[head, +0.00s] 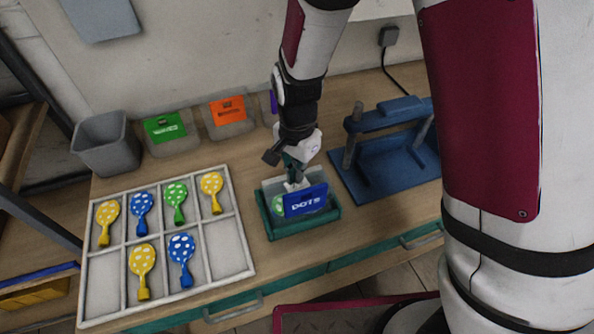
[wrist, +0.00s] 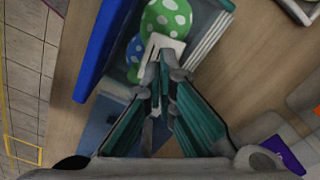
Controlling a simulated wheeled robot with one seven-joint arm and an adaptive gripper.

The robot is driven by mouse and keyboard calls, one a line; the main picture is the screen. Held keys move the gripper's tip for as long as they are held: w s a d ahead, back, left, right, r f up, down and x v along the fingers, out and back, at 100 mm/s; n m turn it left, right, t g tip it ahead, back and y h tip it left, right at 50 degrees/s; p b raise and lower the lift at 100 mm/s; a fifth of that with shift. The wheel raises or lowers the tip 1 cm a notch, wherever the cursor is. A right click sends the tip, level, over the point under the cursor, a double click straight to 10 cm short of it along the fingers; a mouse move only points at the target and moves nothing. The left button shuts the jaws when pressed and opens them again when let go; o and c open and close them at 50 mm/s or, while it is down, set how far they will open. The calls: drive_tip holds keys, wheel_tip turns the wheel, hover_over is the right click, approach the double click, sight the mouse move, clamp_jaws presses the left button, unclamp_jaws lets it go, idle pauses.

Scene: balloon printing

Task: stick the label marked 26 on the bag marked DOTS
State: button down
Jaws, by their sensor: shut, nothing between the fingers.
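The DOTS bag (head: 306,201) stands in a teal tray (head: 272,228) on the counter, its blue printed panel facing the head camera. In the wrist view the blue panel (wrist: 106,45) is seen edge-on at the left, beside a green dotted balloon (wrist: 168,17) and a blue one (wrist: 134,50). A small white label (wrist: 163,44) lies by the bag's contents, just beyond my fingertips; its number is not readable. My gripper (head: 293,177) points down at the bag from just behind the panel. It is shut and empty, its tips (wrist: 163,68) close to or touching the label.
A white sectioned tray (head: 165,312) with several dotted balloons stands left of the bag. A blue press-like stand (head: 380,178) is close at the right. Behind are a grey bin (head: 105,145), a green-label bag (head: 166,128) and an orange-label bag (head: 228,110).

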drive_tip(key=shift+s+f, duration=0.1)
drive_tip(key=shift+f, duration=0.95)
idle(1.9)
drive_tip(key=shift+r, duration=0.1)
drive_tip(key=shift+r+p, duration=1.75)
drive_tip(key=shift+r, duration=1.75)
